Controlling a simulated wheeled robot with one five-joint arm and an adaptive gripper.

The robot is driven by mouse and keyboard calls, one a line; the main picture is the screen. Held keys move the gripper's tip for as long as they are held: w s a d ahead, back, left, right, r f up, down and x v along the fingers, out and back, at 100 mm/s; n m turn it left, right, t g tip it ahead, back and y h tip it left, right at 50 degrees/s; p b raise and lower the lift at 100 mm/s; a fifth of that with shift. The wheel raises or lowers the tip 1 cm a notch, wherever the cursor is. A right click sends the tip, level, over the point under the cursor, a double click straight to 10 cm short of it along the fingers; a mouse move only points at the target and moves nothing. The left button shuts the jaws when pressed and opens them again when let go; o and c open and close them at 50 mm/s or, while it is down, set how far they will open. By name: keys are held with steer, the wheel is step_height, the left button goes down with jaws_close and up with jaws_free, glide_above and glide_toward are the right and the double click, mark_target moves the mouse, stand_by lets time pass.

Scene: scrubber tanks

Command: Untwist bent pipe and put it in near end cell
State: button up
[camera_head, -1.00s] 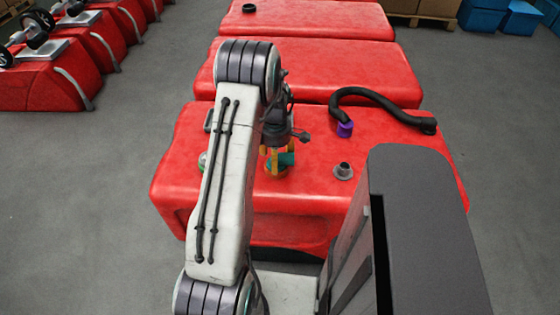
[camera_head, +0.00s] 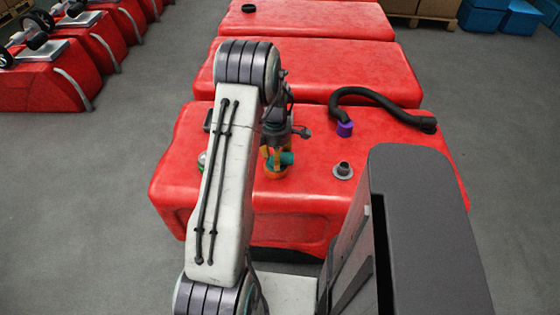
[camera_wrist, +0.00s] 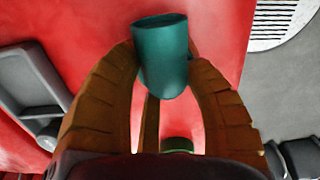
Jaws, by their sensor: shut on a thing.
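The bent pipe (camera_head: 287,158) is a teal-green elbow on top of the nearest red tank (camera_head: 330,205). My gripper (camera_head: 275,158) is over it with orange fingers. In the wrist view the pipe's open round end (camera_wrist: 162,55) sticks out between the two curved fingers, which are shut around it. A dark green ring (camera_wrist: 178,145) shows lower down between the fingers; I cannot tell if it belongs to the pipe. The pipe's base and any thread are hidden by my fingers. I cannot make out the near end cell in these views.
A black hose (camera_head: 385,98) with a purple end (camera_head: 344,129) lies on the tank's right. A grey flanged fitting (camera_head: 343,170) stands right of my gripper. A silver-green round part (camera_head: 202,160) is partly hidden by my arm. More red tanks (camera_head: 310,70) stand behind.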

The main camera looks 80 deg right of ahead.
steer(key=shift+w+a+f, duration=0.1)
steer(key=shift+a+f, duration=0.1)
steer(key=shift+a, duration=0.2)
steer(key=shift+w+n, duration=0.1)
steer(key=shift+n, duration=0.7)
steer(key=shift+c, duration=0.4)
steer(key=o, duration=1)
steer(key=shift+r, duration=0.1)
steer(key=o, duration=0.9)
steer(key=shift+d+r, duration=0.1)
steer(key=shift+d, duration=0.05)
steer(key=shift+r, duration=0.15)
steer(key=shift+r+p, duration=2)
steer(key=shift+r, duration=1.4)
